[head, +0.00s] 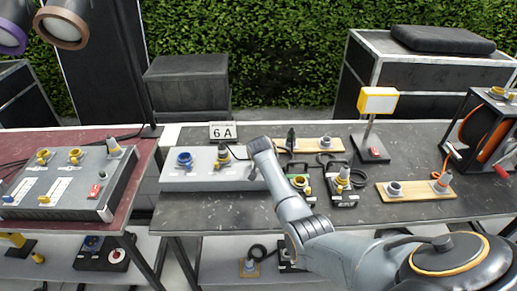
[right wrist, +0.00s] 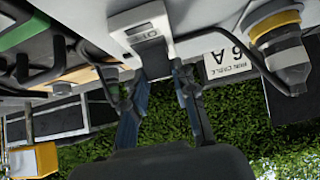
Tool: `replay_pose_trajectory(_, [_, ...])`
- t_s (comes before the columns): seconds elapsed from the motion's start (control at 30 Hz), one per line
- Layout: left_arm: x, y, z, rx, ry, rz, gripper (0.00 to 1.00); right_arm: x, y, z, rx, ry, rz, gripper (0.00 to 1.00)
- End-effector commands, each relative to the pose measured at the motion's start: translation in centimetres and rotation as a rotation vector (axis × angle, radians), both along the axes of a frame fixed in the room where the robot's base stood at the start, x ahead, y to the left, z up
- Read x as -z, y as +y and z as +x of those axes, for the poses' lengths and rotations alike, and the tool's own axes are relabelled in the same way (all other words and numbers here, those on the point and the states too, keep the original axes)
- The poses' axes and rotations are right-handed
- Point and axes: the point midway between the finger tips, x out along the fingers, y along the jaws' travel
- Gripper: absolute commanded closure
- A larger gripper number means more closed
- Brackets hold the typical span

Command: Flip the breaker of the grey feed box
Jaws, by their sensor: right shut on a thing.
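The grey feed box (head: 205,179) stands on the dark table left of centre, with a blue socket (head: 184,159) and a black plug with a yellow ring (head: 224,155) on its top. My right arm reaches over the box's right end and mostly hides the breaker in the head view. In the right wrist view the breaker's pale plate (right wrist: 138,22) shows with small lettering that I cannot read for certain. My right gripper (right wrist: 160,78) is shut on the breaker's dark grey lever (right wrist: 154,58). My left gripper is not in view.
A white "6 A" sign (head: 222,131) stands behind the box. A larger panel box (head: 70,183) is on the left table. Small black boxes, a yellow lamp (head: 378,101), a wooden board (head: 416,189) and a cable reel (head: 483,127) are on the right. The table front is clear.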

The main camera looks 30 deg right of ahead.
Motion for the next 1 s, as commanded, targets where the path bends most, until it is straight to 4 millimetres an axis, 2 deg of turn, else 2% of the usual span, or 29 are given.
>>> replay_pose_trajectory(0.4, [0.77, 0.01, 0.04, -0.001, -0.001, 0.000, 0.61, 0.33, -0.49, 0.77, 0.001, 0.166, 0.102, 1.00])
replay_pose_trajectory(0.97, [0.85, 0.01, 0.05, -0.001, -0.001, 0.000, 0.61, 0.33, -0.51, 0.84, 0.001, 0.190, 0.115, 1.00])
replay_pose_trajectory(1.0, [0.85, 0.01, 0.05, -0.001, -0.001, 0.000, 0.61, 0.33, -0.51, 0.84, 0.001, 0.190, 0.115, 0.67])
